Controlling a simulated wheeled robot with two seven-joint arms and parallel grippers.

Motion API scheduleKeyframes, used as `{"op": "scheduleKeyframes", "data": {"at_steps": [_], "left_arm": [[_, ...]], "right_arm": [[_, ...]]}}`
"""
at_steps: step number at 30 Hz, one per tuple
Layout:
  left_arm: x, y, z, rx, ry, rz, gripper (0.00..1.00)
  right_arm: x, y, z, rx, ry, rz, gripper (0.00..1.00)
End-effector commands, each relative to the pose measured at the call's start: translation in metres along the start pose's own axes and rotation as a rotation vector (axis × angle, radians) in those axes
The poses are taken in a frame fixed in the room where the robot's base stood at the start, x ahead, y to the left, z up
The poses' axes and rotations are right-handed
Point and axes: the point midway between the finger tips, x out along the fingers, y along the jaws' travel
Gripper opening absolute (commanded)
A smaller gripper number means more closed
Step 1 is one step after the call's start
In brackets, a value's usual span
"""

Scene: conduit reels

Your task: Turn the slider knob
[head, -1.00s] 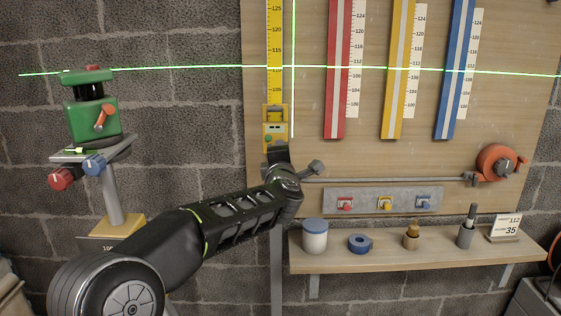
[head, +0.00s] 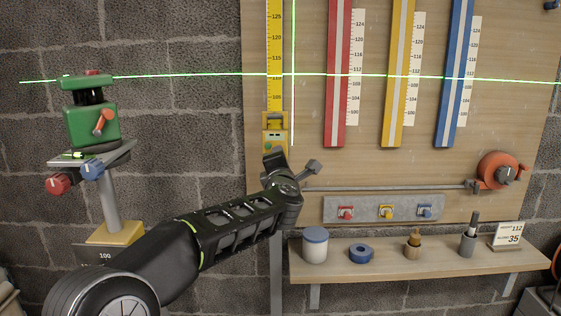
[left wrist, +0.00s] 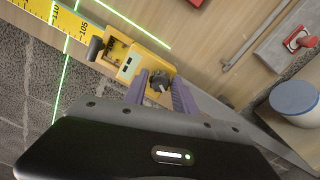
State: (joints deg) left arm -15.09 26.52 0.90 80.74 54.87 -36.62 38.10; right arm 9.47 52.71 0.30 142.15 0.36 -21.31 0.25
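The yellow slider (head: 275,133) sits low on the yellow upright scale (head: 275,60) in the head view. In the left wrist view the slider (left wrist: 128,62) shows a small light window, and a dark knob (left wrist: 159,83) stands at its end. My left gripper (head: 275,162) is just below the slider in the head view and hides the knob there. In the left wrist view my left gripper's two purple fingers (left wrist: 160,90) stand on either side of the knob. Whether they press on it is not clear. My right gripper is not in view.
A green laser level (head: 92,122) on a stand throws green lines across the wall and board. Red (head: 337,100), yellow and blue rails hang right of the scale. Below, a shelf (head: 380,262) holds a jar (head: 315,248) and small items. A thin rod (head: 400,188) runs close right of my gripper.

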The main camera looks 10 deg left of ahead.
Motion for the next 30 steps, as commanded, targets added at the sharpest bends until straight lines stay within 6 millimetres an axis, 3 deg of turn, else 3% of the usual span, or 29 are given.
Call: {"op": "scheduleKeyframes", "data": {"at_steps": [5,16,30], "left_arm": [[0.0,-0.001,0.0,0.001,0.0,-0.001,0.47],[-0.007,-0.001,0.0,0.001,0.0,-0.002,0.47],[-0.073,0.0,0.0,0.0,-0.001,-0.001,0.47]], "right_arm": [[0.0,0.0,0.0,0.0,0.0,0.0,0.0],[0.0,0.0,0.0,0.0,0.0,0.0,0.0],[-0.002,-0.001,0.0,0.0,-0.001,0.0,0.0]]}}
